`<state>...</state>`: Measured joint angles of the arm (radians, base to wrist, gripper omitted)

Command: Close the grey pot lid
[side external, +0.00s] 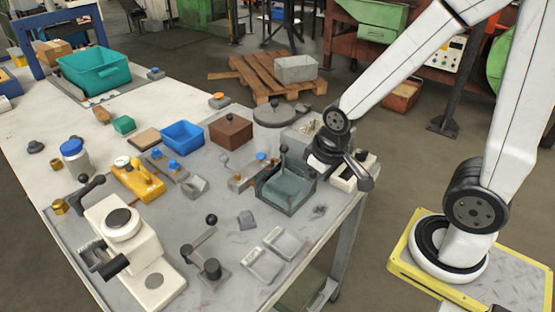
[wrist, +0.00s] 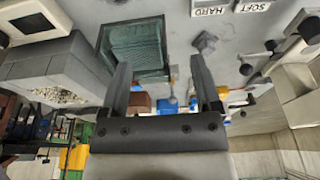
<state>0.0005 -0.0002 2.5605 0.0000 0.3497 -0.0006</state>
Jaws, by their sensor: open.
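I cannot make out the lid there.
A dark green-grey holder (side external: 287,188) with an upright knobbed handle stands close left of my gripper. A brown box (side external: 231,132) and a blue bin (side external: 182,137) are further left. Two label plates (side external: 270,255) lie at the front.

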